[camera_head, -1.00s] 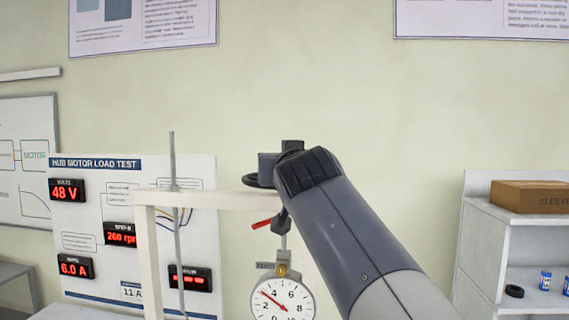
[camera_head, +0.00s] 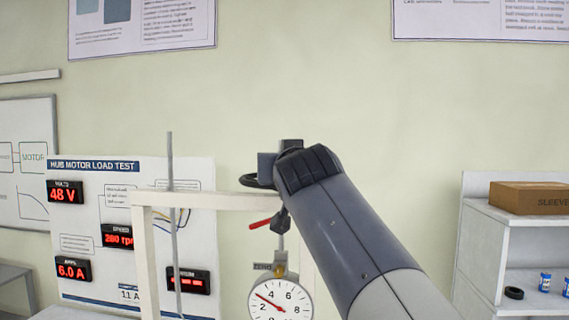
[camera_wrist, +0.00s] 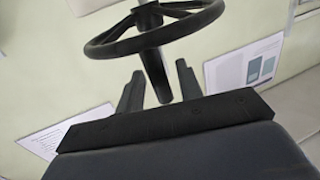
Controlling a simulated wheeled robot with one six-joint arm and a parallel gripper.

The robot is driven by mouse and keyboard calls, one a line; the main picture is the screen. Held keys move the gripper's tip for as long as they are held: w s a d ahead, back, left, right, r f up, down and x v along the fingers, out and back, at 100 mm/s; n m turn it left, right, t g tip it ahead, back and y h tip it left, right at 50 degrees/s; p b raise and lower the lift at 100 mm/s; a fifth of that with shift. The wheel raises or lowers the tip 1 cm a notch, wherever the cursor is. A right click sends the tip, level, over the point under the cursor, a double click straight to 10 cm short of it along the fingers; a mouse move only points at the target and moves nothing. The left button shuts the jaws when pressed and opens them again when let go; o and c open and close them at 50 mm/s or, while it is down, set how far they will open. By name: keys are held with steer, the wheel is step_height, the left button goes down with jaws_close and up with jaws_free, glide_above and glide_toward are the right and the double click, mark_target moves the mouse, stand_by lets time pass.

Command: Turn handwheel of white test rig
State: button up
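The black handwheel (camera_wrist: 155,32) shows at the top of the wrist view, with a rim, spokes and a dark peg pointing down from it. My gripper (camera_wrist: 158,80) has its two fingers apart, one on each side of the peg, with gaps visible on both sides. In the head view, the handwheel (camera_head: 250,182) sits above the top bar of the white test rig (camera_head: 200,200). My gripper (camera_head: 268,165) is beside it there, and my forearm hides most of the wheel. A red lever (camera_head: 265,221) and a round dial gauge (camera_head: 281,306) hang below the bar.
A board with red displays (camera_head: 75,220) stands behind the rig at left, with a thin upright rod (camera_head: 172,230) in front. A white shelf (camera_head: 490,225) at right carries a cardboard box (camera_head: 530,198) and small cans (camera_head: 545,281).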

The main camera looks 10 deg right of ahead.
steer(key=s+a+b, duration=0.1)
steer(key=s+b, duration=0.3)
steer(key=s, duration=0.6)
steer(key=shift+s+a, duration=0.2)
steer(key=shift+s, duration=0.15)
steer(key=shift+w, duration=0.1)
